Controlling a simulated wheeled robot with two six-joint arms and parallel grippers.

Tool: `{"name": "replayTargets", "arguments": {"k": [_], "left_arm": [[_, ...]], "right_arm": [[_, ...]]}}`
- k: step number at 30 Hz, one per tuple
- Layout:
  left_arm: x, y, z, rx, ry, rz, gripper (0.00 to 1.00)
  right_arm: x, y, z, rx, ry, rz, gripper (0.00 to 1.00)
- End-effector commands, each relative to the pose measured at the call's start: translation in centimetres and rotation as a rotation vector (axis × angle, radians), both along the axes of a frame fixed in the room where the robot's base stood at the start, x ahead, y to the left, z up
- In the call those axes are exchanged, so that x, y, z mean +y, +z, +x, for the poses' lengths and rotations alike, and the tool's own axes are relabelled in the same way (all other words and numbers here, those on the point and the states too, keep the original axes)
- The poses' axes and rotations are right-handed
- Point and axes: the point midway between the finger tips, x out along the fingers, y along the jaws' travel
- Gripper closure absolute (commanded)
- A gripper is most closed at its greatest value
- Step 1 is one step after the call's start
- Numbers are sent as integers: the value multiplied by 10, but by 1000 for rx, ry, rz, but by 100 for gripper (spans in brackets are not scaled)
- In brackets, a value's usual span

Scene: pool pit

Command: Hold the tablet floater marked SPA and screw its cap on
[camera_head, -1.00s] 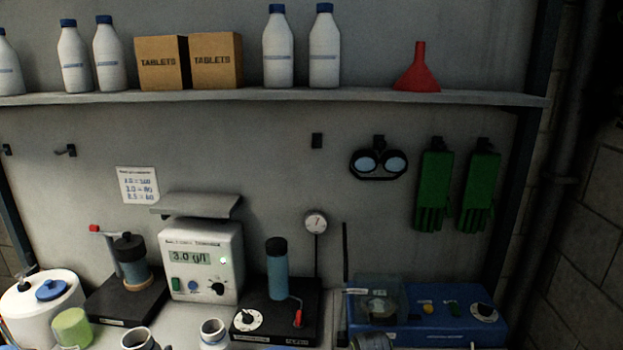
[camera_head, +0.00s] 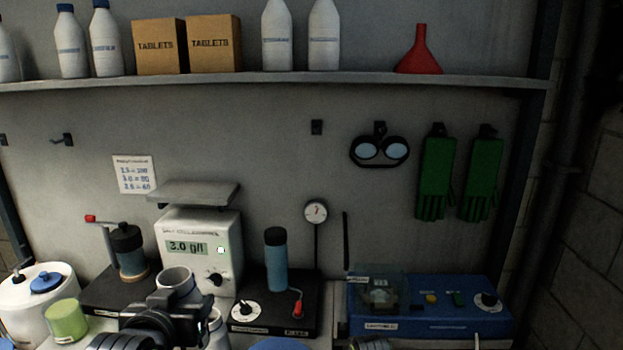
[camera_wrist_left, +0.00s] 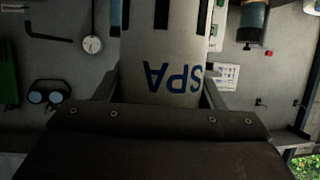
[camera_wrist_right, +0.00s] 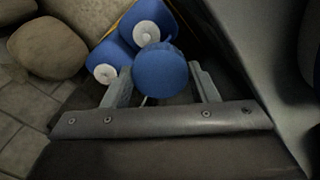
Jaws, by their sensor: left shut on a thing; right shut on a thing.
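The white tablet floater marked SPA (camera_wrist_left: 172,80) is between the fingers of my left gripper (camera_wrist_left: 160,88), which is shut on it. Its blue letters appear upside down in the left wrist view. In the head view the floater (camera_head: 177,283) stands above the bench with its round open top showing, and my left gripper (camera_head: 180,305) is below it. A blue round cap (camera_wrist_right: 160,72) is between the fingers of my right gripper (camera_wrist_right: 161,80), which is shut on it. A blue round top, apparently this cap (camera_head: 280,344), shows at the head view's bottom edge, apart from the floater.
Another white cylinder (camera_head: 215,325) stands close behind the held floater. The meter (camera_head: 200,245), the black stand with a blue cylinder (camera_head: 276,262) and the blue device (camera_head: 430,305) line the bench back. A green cup (camera_head: 66,322) and white tub (camera_head: 35,295) are left.

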Motion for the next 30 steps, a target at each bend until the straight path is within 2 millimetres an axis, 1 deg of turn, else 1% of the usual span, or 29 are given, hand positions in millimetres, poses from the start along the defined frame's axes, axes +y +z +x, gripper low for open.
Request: {"name": "replayTargets", "arguments": {"k": [1,6,20,26,30], "left_arm": [[-6,5,-4,-7,-14,-3,78],[-15,13,-11,-2,-38,0,78],[-15,14,-12,1,-39,0,78],[-18,9,-13,2,-69,3,78],[-25,-2,-17,4,-149,2,78]], "right_arm": [[0,-4,0,0,0,0,68],[0,-6,0,0,0,0,68],[0,-6,0,0,0,0,68],[0,-6,0,0,0,0,68],[0,-6,0,0,0,0,68]]}}
